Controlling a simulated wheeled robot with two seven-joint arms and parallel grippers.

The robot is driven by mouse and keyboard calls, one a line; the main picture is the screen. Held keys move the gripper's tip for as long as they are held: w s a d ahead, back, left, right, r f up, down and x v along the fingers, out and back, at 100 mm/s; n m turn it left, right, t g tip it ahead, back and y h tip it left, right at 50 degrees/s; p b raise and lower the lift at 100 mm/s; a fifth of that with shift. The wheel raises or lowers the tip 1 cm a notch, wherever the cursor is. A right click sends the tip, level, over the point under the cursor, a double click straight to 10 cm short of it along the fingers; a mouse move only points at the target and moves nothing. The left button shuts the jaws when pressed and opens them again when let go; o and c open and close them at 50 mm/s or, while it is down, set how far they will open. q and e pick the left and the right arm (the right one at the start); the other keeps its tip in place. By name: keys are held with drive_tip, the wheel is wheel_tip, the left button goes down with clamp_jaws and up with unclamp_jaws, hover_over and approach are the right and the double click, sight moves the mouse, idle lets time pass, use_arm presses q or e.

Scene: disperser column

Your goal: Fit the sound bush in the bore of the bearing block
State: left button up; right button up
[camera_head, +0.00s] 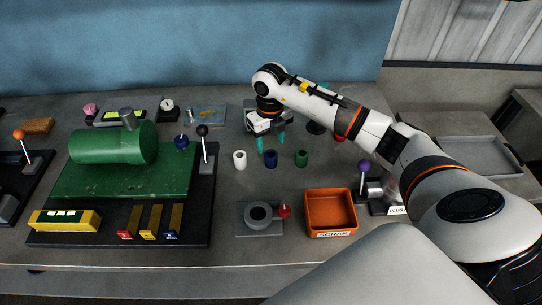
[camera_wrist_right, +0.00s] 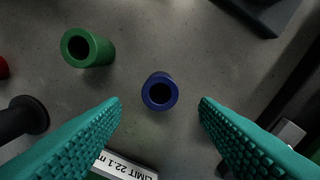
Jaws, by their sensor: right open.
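Three hollow bushes stand upright on the grey bench: a white one (camera_head: 239,160), a blue one (camera_head: 270,159) and a green one (camera_head: 301,158). My right gripper (camera_head: 270,142) is open and empty above and just behind the blue bush. In the right wrist view the blue bush (camera_wrist_right: 159,92) shows between the two teal fingertips, touching neither, and the green bush (camera_wrist_right: 88,47) is up to its left. I cannot tell which bush is sound. What looks like the bearing block (camera_head: 258,217), grey with a round ring, sits nearer the front. My left gripper is not in view.
An orange scrap bin (camera_head: 330,212) stands right of the block, beside a red knob (camera_head: 284,211). A green machine (camera_head: 113,145) with levers fills the left. A limit label (camera_wrist_right: 125,168) shows low in the wrist view. Bench between bushes and block is clear.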

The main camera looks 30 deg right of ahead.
sight(271, 151)
drive_tip(key=f, duration=0.2)
drive_tip(key=f+p, duration=0.1)
drive_tip(key=shift+s+f+p, duration=0.2)
drive_tip(key=shift+f+p, duration=0.1)
drive_tip(key=shift+f, duration=0.4)
drive_tip(key=shift+c, duration=0.3)
drive_tip(key=c, duration=1)
